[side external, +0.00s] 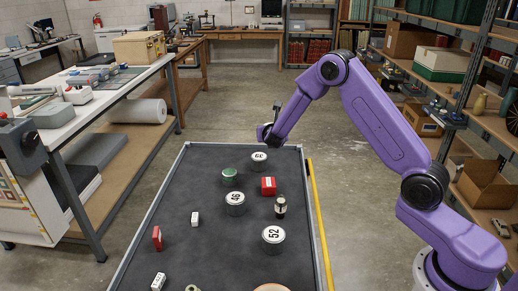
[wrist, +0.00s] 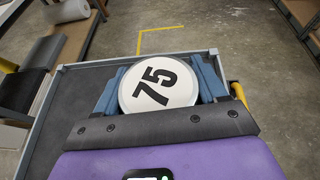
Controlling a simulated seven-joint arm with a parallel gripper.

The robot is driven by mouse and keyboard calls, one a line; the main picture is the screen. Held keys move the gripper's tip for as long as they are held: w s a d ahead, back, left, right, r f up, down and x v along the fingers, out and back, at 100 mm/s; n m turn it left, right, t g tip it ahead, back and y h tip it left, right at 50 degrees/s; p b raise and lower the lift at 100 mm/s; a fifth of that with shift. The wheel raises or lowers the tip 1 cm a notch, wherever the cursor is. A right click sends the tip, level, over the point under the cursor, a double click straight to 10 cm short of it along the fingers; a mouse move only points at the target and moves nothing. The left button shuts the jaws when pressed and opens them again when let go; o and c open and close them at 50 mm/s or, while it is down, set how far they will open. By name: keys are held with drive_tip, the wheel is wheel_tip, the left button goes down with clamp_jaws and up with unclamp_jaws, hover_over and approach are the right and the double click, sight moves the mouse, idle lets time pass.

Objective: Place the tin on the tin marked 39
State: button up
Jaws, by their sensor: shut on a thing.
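My gripper (wrist: 162,88) is shut on a tin marked 75 (wrist: 155,84), with a blue finger on each side and the white label facing the wrist camera. In the side view my gripper (side external: 265,133) is above the far end of the tray. The held tin is hard to make out there. Just below my gripper stands a grey tin (side external: 259,166) whose turned label seems to read 39. It stands upright on the dark tray. I cannot tell the exact gap between the two tins. The lower tin does not show in the wrist view.
Small red and white boxes lie at left. The tray has a raised rim.

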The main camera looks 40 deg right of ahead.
hover_over(259, 154)
drive_tip(key=s, duration=0.1)
wheel_tip(259, 154, down, 6)
drive_tip(key=shift+r, duration=0.1)
drive_tip(key=shift+w+f, duration=0.45)
drive_tip(key=shift+f, duration=0.15)
drive_tip(key=shift+w+f, duration=0.1)
drive_tip(key=shift+f, duration=1.45)
drive_tip(key=shift+f, duration=0.15)
drive_tip(key=o, duration=1.1)
